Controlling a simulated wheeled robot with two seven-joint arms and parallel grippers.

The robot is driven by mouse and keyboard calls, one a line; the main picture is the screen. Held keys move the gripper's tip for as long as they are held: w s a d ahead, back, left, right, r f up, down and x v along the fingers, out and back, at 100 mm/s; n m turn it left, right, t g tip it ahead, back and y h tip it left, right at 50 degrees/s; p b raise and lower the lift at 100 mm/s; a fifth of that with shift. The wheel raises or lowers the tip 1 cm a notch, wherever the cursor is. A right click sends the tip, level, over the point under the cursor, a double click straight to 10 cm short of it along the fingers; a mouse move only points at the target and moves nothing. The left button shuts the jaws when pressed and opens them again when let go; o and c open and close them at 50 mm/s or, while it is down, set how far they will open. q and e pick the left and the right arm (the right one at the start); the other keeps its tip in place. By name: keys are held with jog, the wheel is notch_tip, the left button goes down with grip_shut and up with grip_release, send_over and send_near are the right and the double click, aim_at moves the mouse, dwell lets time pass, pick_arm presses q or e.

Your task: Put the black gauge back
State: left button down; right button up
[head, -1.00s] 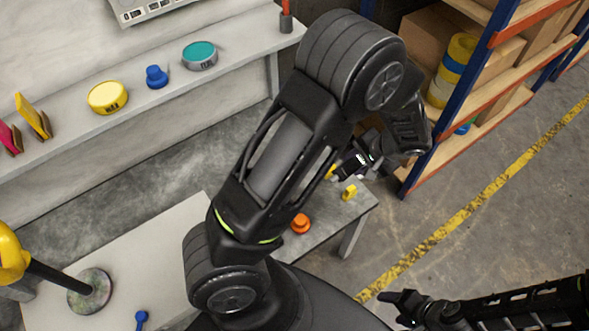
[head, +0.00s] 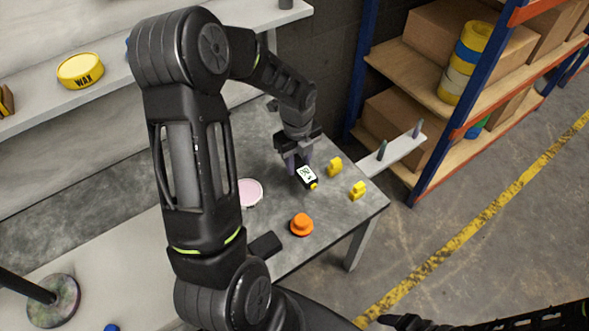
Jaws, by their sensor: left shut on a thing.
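The black gauge (head: 307,175) has a white display and a yellow tip. My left gripper (head: 297,162) is shut on it and holds it over the grey table, tip pointing toward the front right. I cannot tell whether the gauge touches the tabletop. Two yellow clip-like pieces (head: 335,167) (head: 357,190) stand to its right. My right gripper (head: 398,321) shows only in part at the bottom edge, far from the gauge; its jaws are not clear.
An orange knob (head: 301,225), a pink disc (head: 250,193) and a black block (head: 264,245) are on the table (head: 345,215). A narrow ledge (head: 400,153) with two dark pegs sits behind. A shelf rack (head: 445,155) stands at the right.

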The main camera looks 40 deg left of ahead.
aim_at(295, 181)
pick_arm(q)
jog(key=shift+s+a+f+m, duration=0.15)
jog(key=shift+a+f+m, duration=0.05)
jog(key=shift+a+m, duration=0.3)
jog(key=shift+r, duration=0.1)
jog(key=shift+f+b, duration=1.55)
jog(key=shift+f, duration=1.15)
jog(key=c, duration=0.9)
grip_release()
